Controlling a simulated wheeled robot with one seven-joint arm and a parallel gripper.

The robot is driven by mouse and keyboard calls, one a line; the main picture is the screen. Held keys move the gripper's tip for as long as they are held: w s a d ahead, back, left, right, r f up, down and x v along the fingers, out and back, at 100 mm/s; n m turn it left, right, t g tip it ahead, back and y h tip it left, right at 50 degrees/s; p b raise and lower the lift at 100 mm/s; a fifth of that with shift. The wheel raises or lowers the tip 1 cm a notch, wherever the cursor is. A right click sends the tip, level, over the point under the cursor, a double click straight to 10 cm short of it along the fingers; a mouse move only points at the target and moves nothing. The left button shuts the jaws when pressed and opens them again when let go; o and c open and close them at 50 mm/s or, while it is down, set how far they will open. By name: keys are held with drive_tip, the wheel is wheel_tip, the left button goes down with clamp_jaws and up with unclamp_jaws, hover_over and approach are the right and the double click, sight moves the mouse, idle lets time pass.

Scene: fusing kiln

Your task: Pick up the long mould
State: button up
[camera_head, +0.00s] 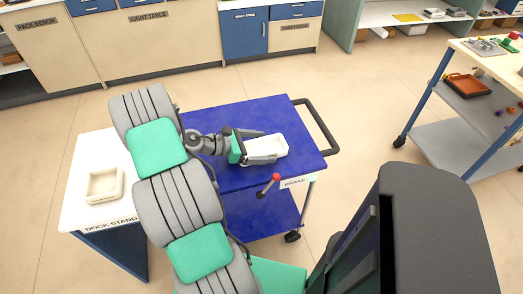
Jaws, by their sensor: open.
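A long white mould (270,148) lies on the blue top of a wheeled cart (285,113). My gripper (268,147) is open at the mould, with its fingers reaching over or alongside the mould's left part. I cannot tell whether the fingers touch it. My gripper hides part of the mould. A second mould, squarish and cream with a hollow middle (105,186), sits on the white dock stand (90,216) at the left.
The cart has a dark push handle (318,127) on its right and a red-knobbed brake lever (276,177) at its front edge. A table with trays (465,85) stands at the right. Cabinets (150,45) line the back. Open floor (365,100) lies right of the cart.

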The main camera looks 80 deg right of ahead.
drive_tip(key=shift+c, duration=0.5)
drive_tip(key=c, duration=1.7)
